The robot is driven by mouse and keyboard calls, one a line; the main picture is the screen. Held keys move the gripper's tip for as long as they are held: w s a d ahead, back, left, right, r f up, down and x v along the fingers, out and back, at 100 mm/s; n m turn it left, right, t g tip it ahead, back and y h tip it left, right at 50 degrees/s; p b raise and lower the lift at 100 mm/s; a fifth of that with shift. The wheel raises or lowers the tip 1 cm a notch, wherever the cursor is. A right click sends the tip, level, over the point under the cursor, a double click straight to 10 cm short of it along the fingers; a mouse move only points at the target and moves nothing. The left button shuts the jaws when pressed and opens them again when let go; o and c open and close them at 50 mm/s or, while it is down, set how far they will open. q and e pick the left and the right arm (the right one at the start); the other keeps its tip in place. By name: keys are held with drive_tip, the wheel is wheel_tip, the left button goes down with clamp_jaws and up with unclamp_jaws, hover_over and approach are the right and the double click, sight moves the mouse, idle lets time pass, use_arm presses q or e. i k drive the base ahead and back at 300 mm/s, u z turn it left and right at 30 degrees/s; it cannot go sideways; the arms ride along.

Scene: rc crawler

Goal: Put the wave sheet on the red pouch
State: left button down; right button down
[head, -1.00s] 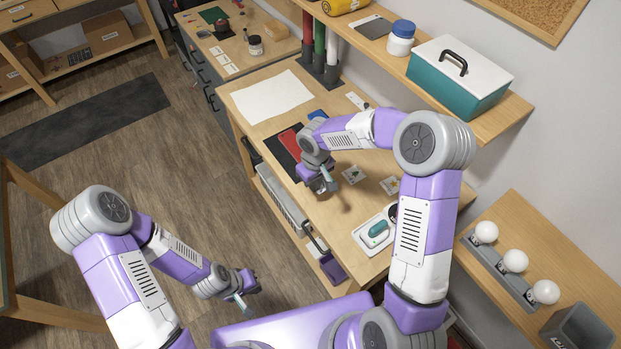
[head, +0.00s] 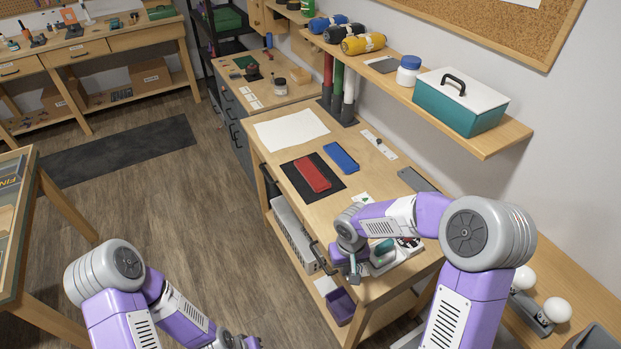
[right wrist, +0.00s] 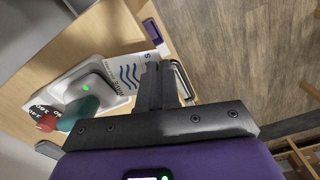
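The red pouch (head: 312,175) lies on a black mat on the bench in the head view. A white sheet with blue wave lines (right wrist: 131,73) shows in the right wrist view, beside the tray and just left of my right fingers. My right gripper (head: 354,273) is low near the front edge of the bench, well to the near side of the red pouch. In the right wrist view its fingers (right wrist: 160,75) are together; contact with the sheet is not clear. My left gripper (head: 243,343) is at the bottom edge of the head view, partly cut off.
A blue pouch (head: 341,158) lies beside the black mat (head: 294,181). A white tray (head: 401,254) holds a teal-handled tool beside my right gripper. A white paper (head: 290,127) lies at the far end. A shelf (head: 495,143) with a teal box overhangs the back.

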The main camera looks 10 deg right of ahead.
sight(312, 172)
drive_tip(key=u, duration=0.8)
drive_tip(key=i, duration=1.25)
drive_tip(key=z, duration=0.4)
